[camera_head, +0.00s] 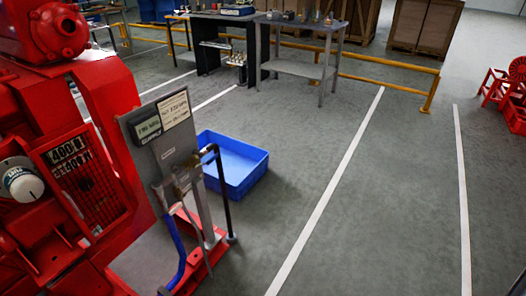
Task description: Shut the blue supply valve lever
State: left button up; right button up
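A grey upright panel (160,150) with label plates stands beside the red pumpset (75,150) at the left. A small brownish fitting (181,183), perhaps a valve, sits at the panel's lower part. A blue curved hose or bar (175,248) runs down below it. A black bent pipe (222,190) stands just to the right. I cannot clearly make out a blue lever or tell its position at this size. Neither of my grippers is in view.
A blue open crate (258,167) lies on the floor behind the panel. Workbenches (300,68), a yellow rail (390,86) and wooden crates (424,27) are at the back. Red frames (497,85) stand far right. The grey floor in the middle and right is clear.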

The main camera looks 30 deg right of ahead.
aim_at(215, 156)
jog(key=i+z, duration=0.1)
jog(key=z, duration=0.3)
jog(key=l+u, duration=0.1)
jog(key=u, duration=0.4)
jog(key=i+l+u, duration=0.15)
jog(key=l+u, duration=0.2)
jog(key=l, duration=0.3)
jog(key=l+u, duration=0.3)
jog(key=l, duration=0.35)
jog(key=l+u, duration=0.35)
jog(key=l, duration=0.35)
